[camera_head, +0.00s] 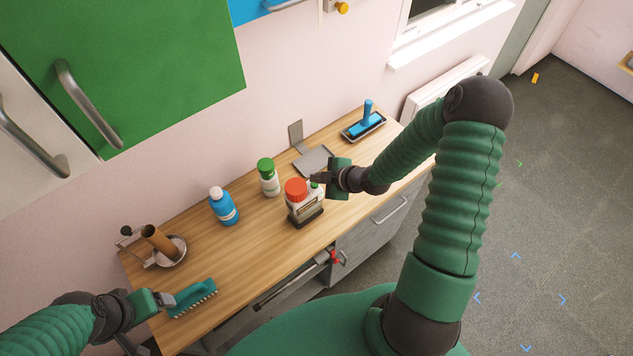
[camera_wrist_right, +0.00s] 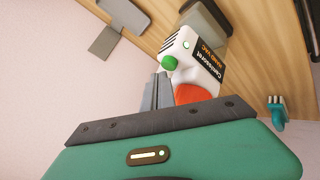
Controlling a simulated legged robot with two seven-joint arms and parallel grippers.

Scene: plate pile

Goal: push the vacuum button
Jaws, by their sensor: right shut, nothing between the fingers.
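The hand vacuum (camera_head: 302,208) stands on the wooden counter, white with an orange-red part and a grey clear end. In the right wrist view the vacuum (camera_wrist_right: 207,58) shows its dark label, and a round green button (camera_wrist_right: 170,62) sticks out of its white body. My right gripper (camera_head: 317,178) is shut and empty beside the vacuum's upper part. In the wrist view its fingertips (camera_wrist_right: 161,77) are right by the button; I cannot tell if they touch it. My left gripper (camera_head: 165,299) is at a teal brush (camera_head: 192,297); its grip is unclear.
A green-capped bottle (camera_head: 269,180) and a blue bottle (camera_head: 223,208) stand left of the vacuum. A metal bracket (camera_head: 312,160) and a blue-handled tool in a tray (camera_head: 364,124) lie behind. A round dish with a brown roll (camera_head: 163,245) is at the left.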

